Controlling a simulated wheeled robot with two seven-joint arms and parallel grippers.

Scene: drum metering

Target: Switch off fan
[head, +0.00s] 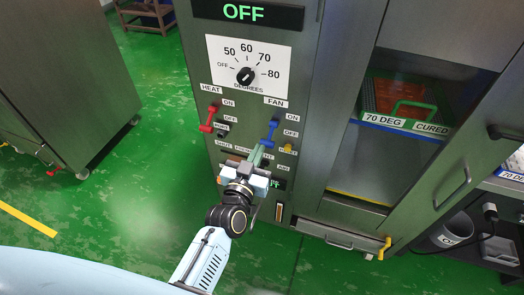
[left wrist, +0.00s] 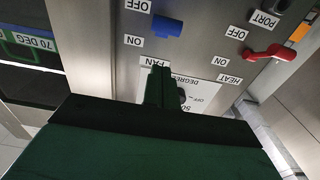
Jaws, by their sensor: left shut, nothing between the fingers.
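The blue fan switch (head: 271,130) is on the grey control panel, beside its ON and OFF labels and below the FAN label. It also shows in the left wrist view (left wrist: 167,26), upside down, beyond my fingertips. I cannot tell surely whether its lever sits at ON or OFF. My left gripper (head: 257,156) is shut and empty, its fingers pointing up at the panel just below the blue switch in the head view. It also shows in the left wrist view (left wrist: 159,86), apart from the blue lever there. My right gripper is not in view.
A red heat switch (head: 208,119) is left of the fan switch. Above are a dial (head: 246,76) and a display (head: 247,12) reading OFF. A yellow knob (head: 288,148) sits close on the right. An oven-like cabinet holds a green-framed tray (head: 407,111). Green floor lies open at left.

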